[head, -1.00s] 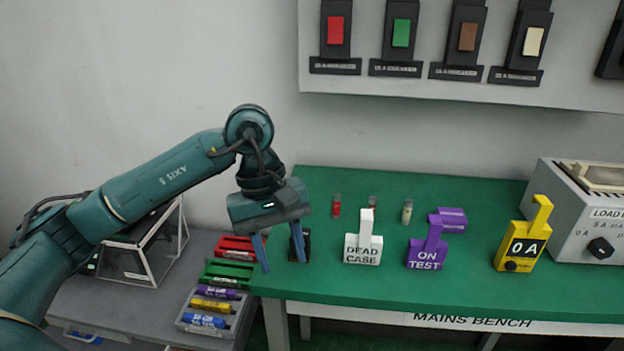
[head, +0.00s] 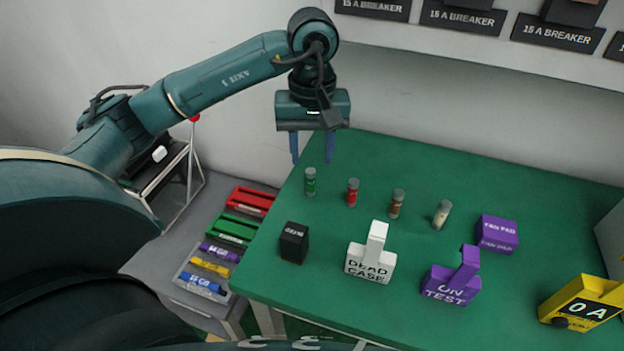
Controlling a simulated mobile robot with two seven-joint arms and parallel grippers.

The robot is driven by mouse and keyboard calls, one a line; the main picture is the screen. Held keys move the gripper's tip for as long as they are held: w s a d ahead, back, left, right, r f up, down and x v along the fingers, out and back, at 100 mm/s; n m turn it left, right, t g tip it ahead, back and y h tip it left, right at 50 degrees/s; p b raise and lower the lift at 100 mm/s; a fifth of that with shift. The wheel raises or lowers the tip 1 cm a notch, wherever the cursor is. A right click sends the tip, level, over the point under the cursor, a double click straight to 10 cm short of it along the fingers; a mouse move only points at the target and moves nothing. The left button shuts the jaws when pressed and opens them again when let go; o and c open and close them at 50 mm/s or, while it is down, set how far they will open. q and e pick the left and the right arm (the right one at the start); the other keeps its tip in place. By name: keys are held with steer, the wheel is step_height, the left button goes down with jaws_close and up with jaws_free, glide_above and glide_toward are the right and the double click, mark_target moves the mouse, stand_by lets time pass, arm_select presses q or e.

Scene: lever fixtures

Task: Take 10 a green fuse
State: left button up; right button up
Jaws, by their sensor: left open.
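A small green fuse (head: 310,181) with grey ends stands upright near the back left edge of the green bench (head: 545,215). My left gripper (head: 312,160) is open and empty, its two fingers pointing down. In the head view its fingertips lie just above the green fuse, one to each side. I cannot tell how far apart they are in depth. My right gripper is not in view.
A red fuse (head: 352,192), a brown fuse (head: 396,203) and a cream fuse (head: 441,214) stand to the right. In front are a black block (head: 294,243), a white DEAD CASE marker (head: 370,261) and a purple ON TEST marker (head: 452,280). Trays (head: 238,229) lie left.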

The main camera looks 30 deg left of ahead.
mark_target(311, 170)
arm_select(q)
step_height(311, 170, down, 7)
steer(key=shift+s+a+f+p, duration=0.1)
steer(key=shift+f+p, duration=0.1)
steer(key=shift+p, duration=0.15)
jaws_close()
stand_by(0.5)
